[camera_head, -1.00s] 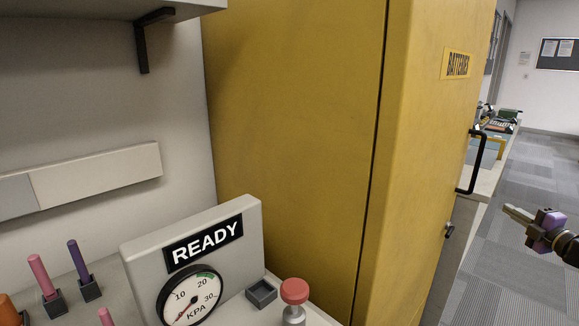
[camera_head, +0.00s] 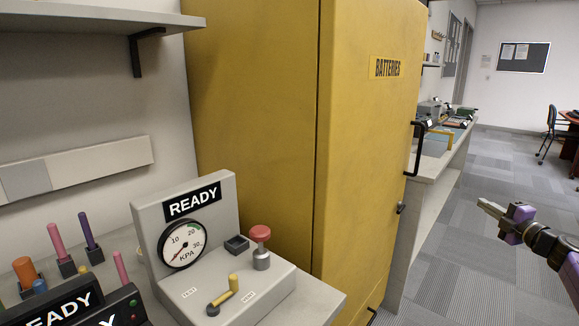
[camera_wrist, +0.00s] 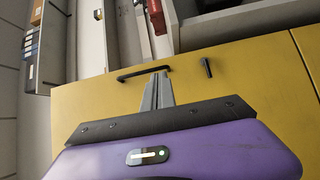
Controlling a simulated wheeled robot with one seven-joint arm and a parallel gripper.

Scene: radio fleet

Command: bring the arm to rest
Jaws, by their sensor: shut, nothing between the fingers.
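My gripper (camera_head: 484,205) is at the right of the head view, held out over the grey floor, with my purple and black arm behind it. Its fingers are shut with nothing between them. In the wrist view the closed fingers (camera_wrist: 157,90) point toward the yellow cabinet (camera_wrist: 230,80), just below its black handle (camera_wrist: 143,72) in the picture. In the head view the gripper is apart from the yellow cabinet (camera_head: 260,120), to the right of its handle (camera_head: 416,150).
A grey tester (camera_head: 185,190) reading READY, with a gauge, red knob (camera_head: 260,233) and yellow lever, stands at lower left. Coloured pegs stand beside it. A long bench (camera_head: 440,160) runs behind the cabinet. The carpet (camera_head: 470,250) is open at right; a chair (camera_head: 552,130) stands far right.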

